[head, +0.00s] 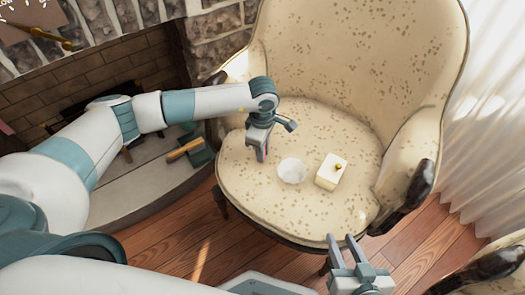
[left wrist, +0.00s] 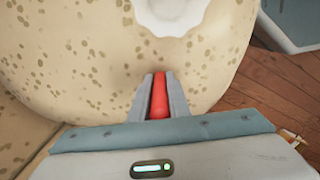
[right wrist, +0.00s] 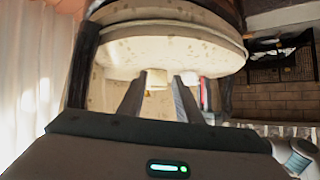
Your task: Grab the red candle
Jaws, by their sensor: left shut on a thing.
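The red candle (left wrist: 159,94) is between the two fingers of my left gripper (left wrist: 160,85) in the left wrist view, and the fingers are shut on it. In the head view my left gripper (head: 257,148) is over the left part of the armchair seat (head: 300,205); the candle cannot be made out there. My right gripper (head: 352,244) is low in the head view, in front of the chair. In the right wrist view its fingers (right wrist: 160,80) stand apart with nothing between them.
A stone fireplace (head: 110,65) is at the left. Wooden floor (head: 185,240) shows in front of the chair.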

